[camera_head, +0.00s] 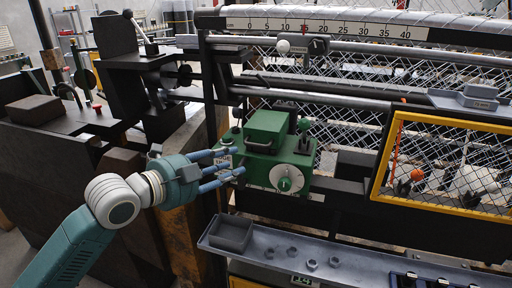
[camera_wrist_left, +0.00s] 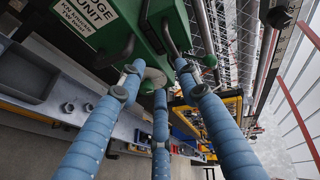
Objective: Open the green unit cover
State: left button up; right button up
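The green unit (camera_head: 260,160) stands in the middle of the head view, with a raised green cover (camera_head: 268,125) on top and a white dial (camera_head: 286,179) on its front. My left gripper (camera_head: 238,166) is at its left side, its blue fingers spread apart and pointing at the unit. In the left wrist view the fingers of this gripper (camera_wrist_left: 160,82) are open with nothing between them, close to the green housing (camera_wrist_left: 150,25) and its dark handle (camera_wrist_left: 118,55). I cannot tell whether a fingertip touches. My right gripper is not in view.
A grey tray (camera_head: 350,268) with several nuts runs below the unit. A yellow-framed mesh guard (camera_head: 378,165) stands at the right. Rails and a ruler scale (camera_head: 330,27) lie behind and above. Dark machine blocks (camera_head: 35,108) fill the left.

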aim_at(265, 131)
pick_arm(q)
jog(key=shift+m, duration=0.3)
jog(key=p+x, duration=0.1)
jog(key=x, duration=0.2)
jog(key=r+p+x, duration=0.1)
jog(key=x, duration=0.3)
jog(key=r+p+x, duration=0.1)
jog(key=x, duration=0.2)
jog(key=shift+w+d, duration=0.25)
jog(key=shift+w, duration=0.3)
jog(key=shift+f, duration=0.1)
grip_shut()
